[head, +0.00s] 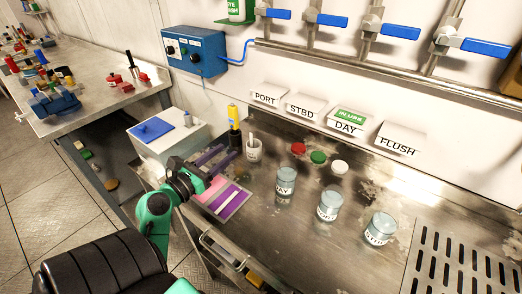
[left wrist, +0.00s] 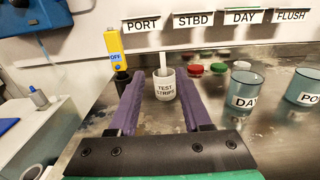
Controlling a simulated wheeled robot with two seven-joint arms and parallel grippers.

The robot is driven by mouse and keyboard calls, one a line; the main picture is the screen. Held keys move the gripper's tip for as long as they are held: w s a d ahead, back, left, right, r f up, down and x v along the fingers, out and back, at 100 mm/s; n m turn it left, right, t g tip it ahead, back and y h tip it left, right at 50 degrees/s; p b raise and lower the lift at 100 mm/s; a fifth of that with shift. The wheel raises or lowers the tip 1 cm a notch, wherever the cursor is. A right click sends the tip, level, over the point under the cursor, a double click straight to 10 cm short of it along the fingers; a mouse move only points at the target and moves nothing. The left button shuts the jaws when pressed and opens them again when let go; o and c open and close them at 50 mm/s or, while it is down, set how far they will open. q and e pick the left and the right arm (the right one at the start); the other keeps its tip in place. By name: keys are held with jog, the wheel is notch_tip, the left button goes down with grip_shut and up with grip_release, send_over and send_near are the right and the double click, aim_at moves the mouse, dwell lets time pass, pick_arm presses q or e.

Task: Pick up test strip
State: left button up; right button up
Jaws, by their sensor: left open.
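A white cup marked TEST STRIPS (head: 254,153) stands on the steel counter by the wall; it also shows in the left wrist view (left wrist: 165,90). A pale test strip (left wrist: 162,63) stands upright in it, its top above the rim; it shows small in the head view (head: 251,136). My left gripper (head: 228,153) is open and empty, its purple fingers pointing at the cup from the left. In the left wrist view the cup appears between and beyond the fingertips (left wrist: 158,80), apart from them. My right gripper is not in view.
A yellow meter (head: 233,117) stands upright just left of the cup. Red (head: 298,148), green (head: 318,157) and white caps lie to the right, with three labelled jars, one marked DAY (head: 285,182). A pink and purple card (head: 226,197) lies below the gripper.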

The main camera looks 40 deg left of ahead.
aim_at(251, 136)
pick_arm(q)
jog(key=shift+f+b, duration=0.3)
jog(key=shift+f, duration=0.4)
jog(key=shift+w+f+b, duration=0.1)
jog(key=shift+w+b, duration=0.2)
jog(key=shift+w, duration=0.05)
jog(key=shift+w+f+b, duration=0.25)
jog(key=shift+w+b, duration=0.5)
jog(key=shift+b, duration=0.05)
jog(key=shift+w+r, duration=0.45)
jog(key=shift+w, duration=0.35)
jog(key=w+p, duration=0.2)
jog(key=w, duration=0.8)
jog(key=shift+w+d+r+p, duration=0.1)
jog(key=shift+w+r+p, duration=0.05)
jog(key=shift+w+p, duration=0.25)
jog(key=shift+w, duration=0.25)
grip_shut()
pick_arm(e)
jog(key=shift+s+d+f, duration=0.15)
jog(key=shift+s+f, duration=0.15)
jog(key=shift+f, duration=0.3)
